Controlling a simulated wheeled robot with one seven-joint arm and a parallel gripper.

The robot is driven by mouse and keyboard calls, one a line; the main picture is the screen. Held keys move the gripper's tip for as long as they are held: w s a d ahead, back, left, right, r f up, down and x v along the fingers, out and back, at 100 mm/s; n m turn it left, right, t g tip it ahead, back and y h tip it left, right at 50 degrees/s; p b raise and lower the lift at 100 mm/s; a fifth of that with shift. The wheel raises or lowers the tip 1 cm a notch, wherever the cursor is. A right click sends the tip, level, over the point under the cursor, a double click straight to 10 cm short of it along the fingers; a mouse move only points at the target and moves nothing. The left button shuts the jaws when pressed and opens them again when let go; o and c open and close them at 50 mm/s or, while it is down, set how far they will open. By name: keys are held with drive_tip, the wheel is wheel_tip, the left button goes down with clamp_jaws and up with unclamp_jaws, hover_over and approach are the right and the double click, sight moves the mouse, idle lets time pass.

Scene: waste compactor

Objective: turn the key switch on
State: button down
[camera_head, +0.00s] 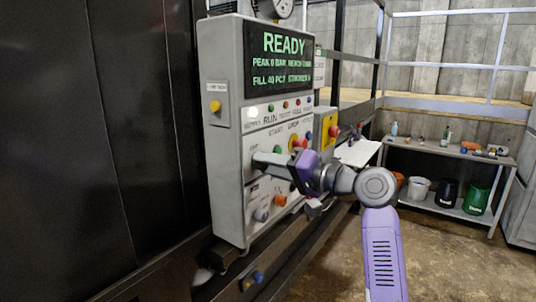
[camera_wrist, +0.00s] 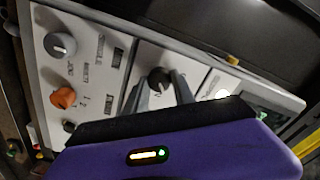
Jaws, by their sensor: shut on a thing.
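The key switch (camera_wrist: 158,76) shows in the wrist view as a dark round knob on a pale plate of the control panel. My gripper (camera_wrist: 160,92) has one finger on each side of it and is shut on it. In the head view my gripper (camera_head: 257,161) reaches the front of the grey control panel (camera_head: 225,150) from the right. There the fingertips hide the key switch. The switch's exact angle is hard to read.
The panel's display (camera_head: 285,58) reads READY. A grey knob (camera_wrist: 60,45) and an orange knob (camera_wrist: 62,97) sit beside the switch. A red button (camera_head: 334,132) is on the panel's right side. A shelf (camera_head: 450,155) with bottles and buckets stands at right.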

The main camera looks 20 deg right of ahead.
drive_tip(key=shift+d+m+p, duration=0.15)
drive_tip(key=shift+m+p, duration=0.75)
drive_tip(key=shift+m, duration=0.2)
drive_tip(key=c, duration=1.1)
unclamp_jaws()
drive_tip(key=shift+o, duration=0.2)
drive_tip(key=b+v, duration=0.2)
drive_tip(key=v, duration=0.5)
drive_tip(key=shift+s+d, duration=0.2)
drive_tip(key=shift+s, duration=0.15)
